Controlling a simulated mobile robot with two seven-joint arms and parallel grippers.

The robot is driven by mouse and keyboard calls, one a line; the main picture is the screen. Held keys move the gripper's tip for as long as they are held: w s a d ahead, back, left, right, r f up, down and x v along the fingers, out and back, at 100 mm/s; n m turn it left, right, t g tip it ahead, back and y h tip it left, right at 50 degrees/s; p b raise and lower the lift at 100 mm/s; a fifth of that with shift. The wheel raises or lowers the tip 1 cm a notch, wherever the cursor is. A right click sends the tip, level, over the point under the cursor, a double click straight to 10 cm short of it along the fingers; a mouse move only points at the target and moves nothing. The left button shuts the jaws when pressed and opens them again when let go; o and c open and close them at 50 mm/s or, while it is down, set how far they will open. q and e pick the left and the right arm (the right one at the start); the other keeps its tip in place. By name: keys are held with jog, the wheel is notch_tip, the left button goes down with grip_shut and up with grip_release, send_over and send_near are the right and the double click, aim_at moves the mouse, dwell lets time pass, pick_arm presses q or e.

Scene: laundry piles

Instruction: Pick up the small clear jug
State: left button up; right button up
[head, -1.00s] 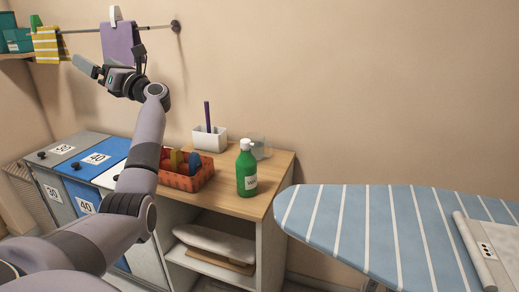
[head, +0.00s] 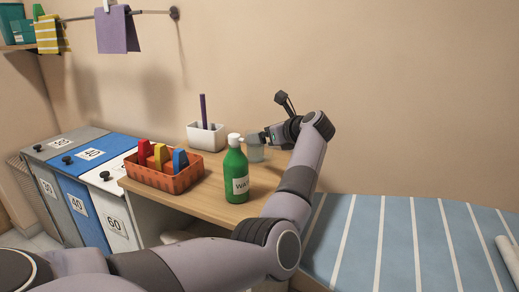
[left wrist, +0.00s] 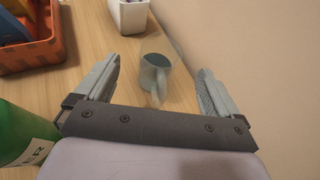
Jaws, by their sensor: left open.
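The small clear jug (head: 254,150) stands upright on the wooden worktop, behind and to the right of the green bottle (head: 236,175). In the left wrist view the jug (left wrist: 156,68) is greyish and see-through, with its handle towards me. My left gripper (head: 264,137) is open beside the jug in the head view. In the wrist view the open fingers of my left gripper (left wrist: 159,70) lie on either side of the jug, with gaps to both. My right gripper is out of view.
The green bottle stands close to my left gripper. An orange basket (head: 165,180) with coloured pegs and a white holder (head: 205,137) are to the left on the worktop (head: 205,207). A wall is behind; a striped ironing board (head: 400,235) is at right.

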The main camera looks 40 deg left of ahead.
pick_arm(q)
send_over(259, 160)
jog(key=shift+w+a+f, duration=0.2)
jog(key=shift+a+f, duration=0.05)
jog(key=shift+f, duration=0.55)
jog(key=shift+w+a+f, duration=0.15)
jog(key=shift+a+f, duration=0.05)
jog(key=shift+f, duration=0.55)
jog(key=c, duration=1.1)
